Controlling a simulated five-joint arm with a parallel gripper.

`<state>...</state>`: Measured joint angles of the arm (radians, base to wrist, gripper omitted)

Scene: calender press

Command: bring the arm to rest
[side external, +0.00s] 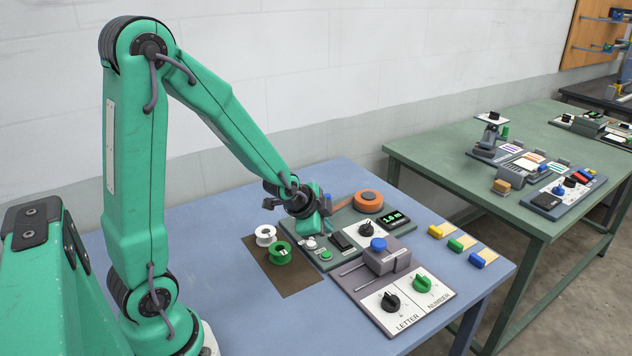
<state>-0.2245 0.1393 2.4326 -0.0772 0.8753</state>
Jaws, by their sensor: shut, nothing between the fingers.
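My green arm reaches from the left over the blue table (215,225). My gripper (328,232) is shut with nothing in it and points down over the left back part of the green-grey panel (375,232). The arm partly hides its fingertips and that part of the panel, and I cannot tell whether the fingers touch it.
A brown mat (290,283) with a white spool (265,235) and a green spool (280,253) lies left of the panel. A grey press (385,258) with two knobs stands in front. Small coloured blocks (456,244) lie at right. A green table (440,150) stands behind.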

